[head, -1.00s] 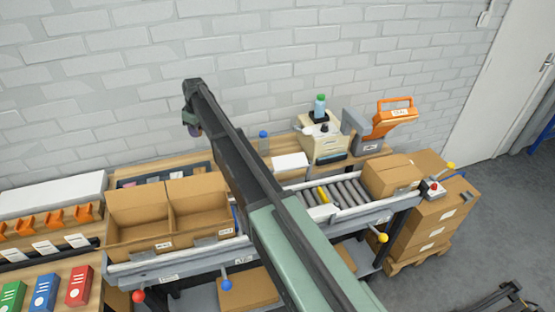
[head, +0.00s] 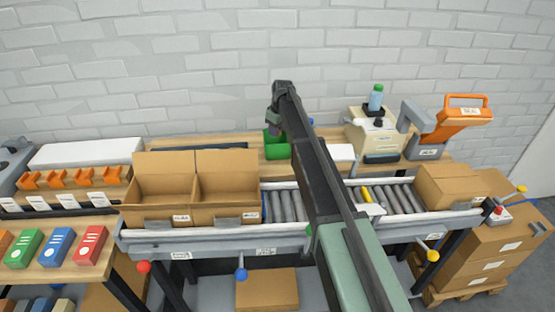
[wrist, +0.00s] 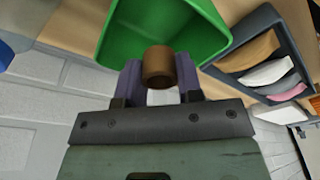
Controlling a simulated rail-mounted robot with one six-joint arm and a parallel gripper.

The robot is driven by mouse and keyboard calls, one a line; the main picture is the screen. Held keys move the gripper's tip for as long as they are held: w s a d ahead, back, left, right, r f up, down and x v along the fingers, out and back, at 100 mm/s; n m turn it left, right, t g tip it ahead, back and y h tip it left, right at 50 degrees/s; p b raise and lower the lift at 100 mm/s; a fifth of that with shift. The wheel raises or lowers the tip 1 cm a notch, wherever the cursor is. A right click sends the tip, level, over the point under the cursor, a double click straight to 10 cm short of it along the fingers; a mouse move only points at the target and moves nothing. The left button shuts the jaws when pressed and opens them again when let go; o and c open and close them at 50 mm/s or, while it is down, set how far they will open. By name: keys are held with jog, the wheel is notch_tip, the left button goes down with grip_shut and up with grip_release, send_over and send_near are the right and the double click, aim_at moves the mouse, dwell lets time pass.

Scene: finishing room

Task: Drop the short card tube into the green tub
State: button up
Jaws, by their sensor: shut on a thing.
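The short card tube (wrist: 158,66) is a small brown hollow cylinder. In the wrist view it sits between the fingertips of my gripper (wrist: 159,78), which is shut on it. The green tub (wrist: 160,22) lies just beyond the tube in that view, with its open inside showing. In the head view the green tub (head: 277,150) stands at the back of the bench, right of the cardboard boxes. My gripper (head: 275,124) hangs over the tub there, and the tube is too small to make out. My arm hides part of the tub's right side.
Two open cardboard boxes (head: 194,205) stand left of the roller conveyor (head: 285,205). A cream machine (head: 372,135) and an orange-handled device (head: 460,120) stand at the back right. A grey tray of packets (wrist: 262,62) is beside the tub in the wrist view.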

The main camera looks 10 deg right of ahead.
notch_tip(320, 180, down, 7)
jog(key=b, duration=0.5)
jog(key=shift+r+p, duration=0.35)
jog(key=shift+f+b, duration=0.4)
jog(key=shift+s, duration=0.1)
jog(key=shift+f, duration=0.1)
jog(key=shift+s+b, duration=0.15)
jog(key=shift+b, duration=0.15)
